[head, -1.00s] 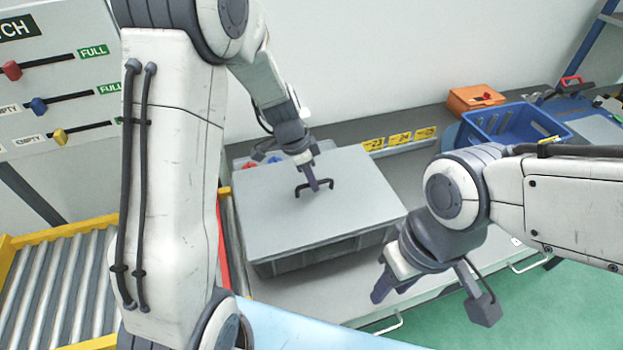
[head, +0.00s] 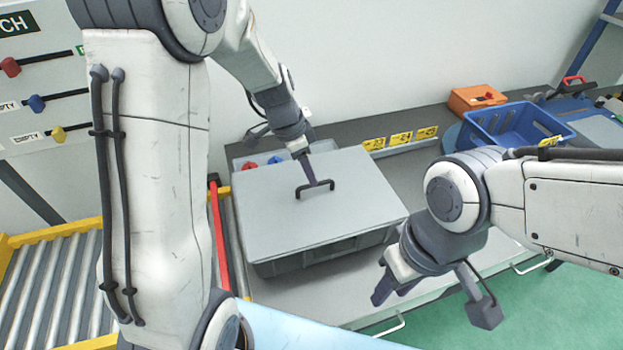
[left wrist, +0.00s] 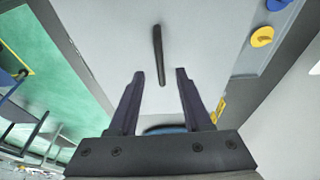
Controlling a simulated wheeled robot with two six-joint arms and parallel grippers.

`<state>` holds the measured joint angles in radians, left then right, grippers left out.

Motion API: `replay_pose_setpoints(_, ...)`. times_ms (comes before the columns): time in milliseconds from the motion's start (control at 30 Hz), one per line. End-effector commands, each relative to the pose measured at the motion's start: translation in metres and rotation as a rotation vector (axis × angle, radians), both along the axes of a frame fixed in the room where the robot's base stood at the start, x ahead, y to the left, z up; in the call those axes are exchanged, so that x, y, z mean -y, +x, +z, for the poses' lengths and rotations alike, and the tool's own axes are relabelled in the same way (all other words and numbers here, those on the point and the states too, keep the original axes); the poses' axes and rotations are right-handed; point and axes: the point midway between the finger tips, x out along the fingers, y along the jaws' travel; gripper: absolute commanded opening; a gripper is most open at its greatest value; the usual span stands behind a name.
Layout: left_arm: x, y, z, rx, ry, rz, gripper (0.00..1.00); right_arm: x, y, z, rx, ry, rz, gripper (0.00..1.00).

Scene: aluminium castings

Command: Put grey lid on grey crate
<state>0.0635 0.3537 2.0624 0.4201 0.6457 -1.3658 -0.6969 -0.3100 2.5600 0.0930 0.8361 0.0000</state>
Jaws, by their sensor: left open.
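The grey lid (head: 275,223) lies flat over the grey crate (head: 320,257). My left gripper (head: 308,172) is just behind the handle, open and empty. In the left wrist view, its two fingers (left wrist: 160,75) stand apart and the handle (left wrist: 159,55) lies ahead of them, not gripped. My right gripper (head: 430,302) is open and empty, to the right of the crate.
A blue bin (head: 515,128) and an orange box (head: 475,100) stand at the back right. A roller conveyor (head: 60,285) with yellow rails is on the left. Yellow number labels (head: 400,139) line the bench behind the crate. The bench right of the crate has free room.

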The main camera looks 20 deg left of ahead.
Motion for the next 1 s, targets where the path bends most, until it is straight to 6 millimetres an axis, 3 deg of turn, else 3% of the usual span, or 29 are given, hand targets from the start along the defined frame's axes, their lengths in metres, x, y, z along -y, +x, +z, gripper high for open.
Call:
replay_pose_setpoints(200,-0.011,-0.005,0.041,0.006,0.002,0.002,0.49,0.0,0.0,-0.007,0.0,0.0,0.0,0.39)
replay_pose_setpoints(400,-0.015,-0.008,0.06,0.003,0.001,0.001,0.49,0.0,0.0,-0.009,0.0,0.0,0.0,0.39)
replay_pose_setpoints(900,-0.016,-0.009,0.063,0.0,0.001,0.0,0.49,0.0,0.0,-0.009,0.0,0.0,0.0,0.39)
replay_pose_setpoints(1000,-0.008,-0.014,0.064,-0.007,0.001,0.004,0.49,0.0,0.0,-0.009,0.0,0.0,0.0,0.39)
